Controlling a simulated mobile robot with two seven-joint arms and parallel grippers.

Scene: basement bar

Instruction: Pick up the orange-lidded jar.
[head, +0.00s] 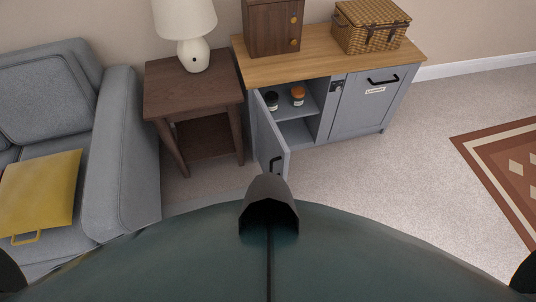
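The orange-lidded jar (297,95) stands upright on the upper shelf inside the grey cabinet (318,122). A dark-lidded jar (271,100) stands just to its left on the same shelf. The cabinet's left door (268,139) is swung open toward me, and the right door (365,100) is shut. Neither of my grippers shows; only small dark parts of me appear at the lower left and right edges.
A wicker basket (369,25) and a small wooden cabinet (272,27) stand on the wooden top. A side table (190,85) with a lamp (187,22) and a grey sofa (125,150) with a yellow bag (38,190) are left. Carpet is clear ahead; a patterned rug (500,160) lies right.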

